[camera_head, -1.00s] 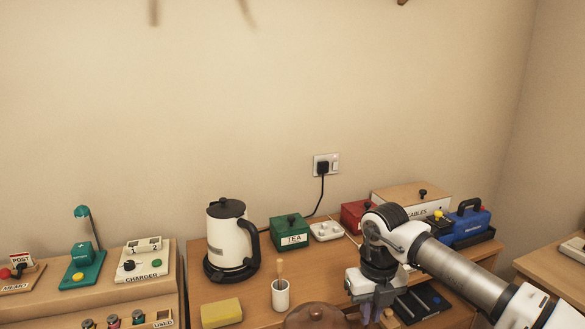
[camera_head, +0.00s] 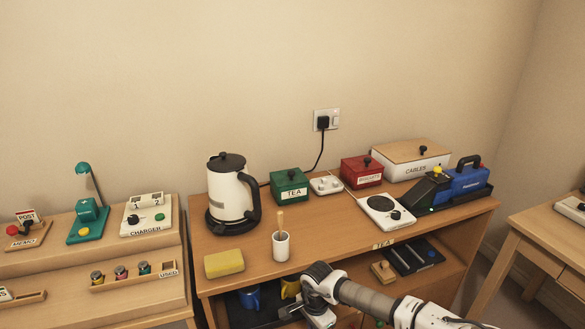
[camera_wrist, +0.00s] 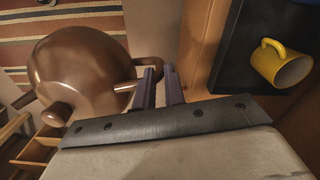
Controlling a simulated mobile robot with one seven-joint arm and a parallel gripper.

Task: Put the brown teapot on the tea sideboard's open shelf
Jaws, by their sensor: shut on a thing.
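The brown teapot (camera_wrist: 80,70) hangs in the left of the wrist view, over the floor. My gripper (camera_wrist: 160,78) is shut on its handle. The teapot is not visible in the head view. There my gripper (camera_head: 320,318) is low at the front of the tea sideboard (camera_head: 330,222), below its top, and its jaws are mostly cut off by the frame. The open shelf under the top holds a dark mat (camera_head: 262,317) with a blue mug (camera_head: 250,297) and a yellow mug (camera_head: 290,288). The yellow mug also shows in the wrist view (camera_wrist: 280,62), right of the jaws.
A wooden block (camera_head: 383,271) and dark tray (camera_head: 413,256) occupy the shelf's right. The sideboard's wooden edge (camera_wrist: 201,50) is close beside the jaws.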

